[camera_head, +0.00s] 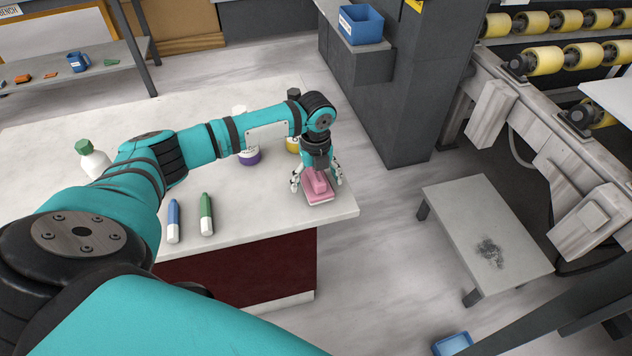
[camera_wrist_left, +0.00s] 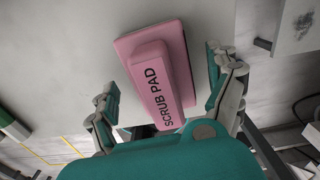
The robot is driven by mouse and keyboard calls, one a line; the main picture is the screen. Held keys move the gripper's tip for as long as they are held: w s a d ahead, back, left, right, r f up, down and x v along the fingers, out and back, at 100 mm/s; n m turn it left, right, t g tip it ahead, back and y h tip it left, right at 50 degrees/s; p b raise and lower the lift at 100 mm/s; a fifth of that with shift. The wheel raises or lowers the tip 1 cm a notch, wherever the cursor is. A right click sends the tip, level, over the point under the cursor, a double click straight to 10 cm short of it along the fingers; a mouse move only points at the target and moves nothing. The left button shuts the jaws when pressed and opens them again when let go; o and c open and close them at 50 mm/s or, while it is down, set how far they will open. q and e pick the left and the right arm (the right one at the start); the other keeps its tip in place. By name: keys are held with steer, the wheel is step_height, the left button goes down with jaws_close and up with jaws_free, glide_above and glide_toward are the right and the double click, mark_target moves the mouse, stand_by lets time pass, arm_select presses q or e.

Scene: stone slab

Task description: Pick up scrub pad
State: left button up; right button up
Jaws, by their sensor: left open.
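The pink scrub pad (camera_head: 317,188) lies on the pale stone slab (camera_head: 266,205) near its front right corner. In the left wrist view the scrub pad (camera_wrist_left: 158,85) shows its raised handle with the words "SCRUB PAD". My left gripper (camera_head: 316,182) is open above the pad, with one finger on each side of it. In the wrist view the left gripper's fingers (camera_wrist_left: 168,95) stand apart, with the pad's handle between them. A gap shows between the right finger and the handle; I cannot tell whether either finger touches the pad. My right gripper is not in view.
A blue marker (camera_head: 173,222), a green marker (camera_head: 206,215) and a white bottle with a green cap (camera_head: 93,160) are on the slab. Purple and yellow containers stand behind my arm. A low grey table (camera_head: 487,233) stands right, across open floor.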

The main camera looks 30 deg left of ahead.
mark_target(314, 175)
arm_select(q)
steer(key=c, duration=1.3)
steer(key=shift+c, duration=0.2)
steer(key=shift+r, duration=0.1)
steer(key=shift+r, duration=0.4)
steer(key=r, duration=0.2)
steer(key=shift+s+r, duration=0.3)
steer(key=shift+s, duration=0.1)
steer(key=s+d+r, duration=0.1)
steer(key=s, duration=1.4)
steer(key=shift+d+r, duration=0.2)
steer(key=shift+r, duration=0.05)
